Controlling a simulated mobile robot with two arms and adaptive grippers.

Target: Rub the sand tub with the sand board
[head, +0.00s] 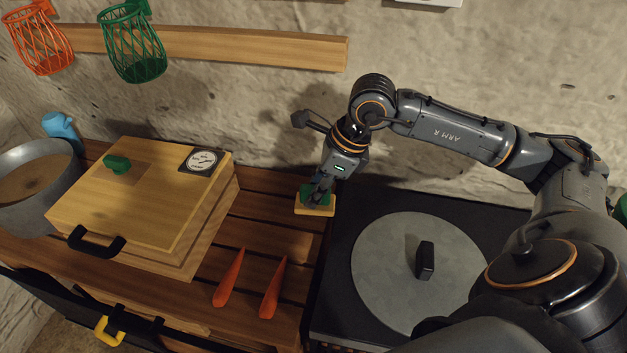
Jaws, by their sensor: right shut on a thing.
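My right gripper (320,190) points down near the back of the slatted wooden table and is shut on the green grip of a small sand-coloured board (314,210). The board is at the table's right end; I cannot tell whether it touches the slats. A round grey tub (34,211) with brown, sand-like contents stands at the far left, partly cut off by the picture edge. The board is well apart from it. My left gripper is not in view.
A wooden box (120,215) with a green knob, dial and black handle stands between tub and board. Two orange carrot-shaped things (229,279) lie in front. A black unit with a grey disc (390,260) is at right. Wire baskets (133,45) hang above.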

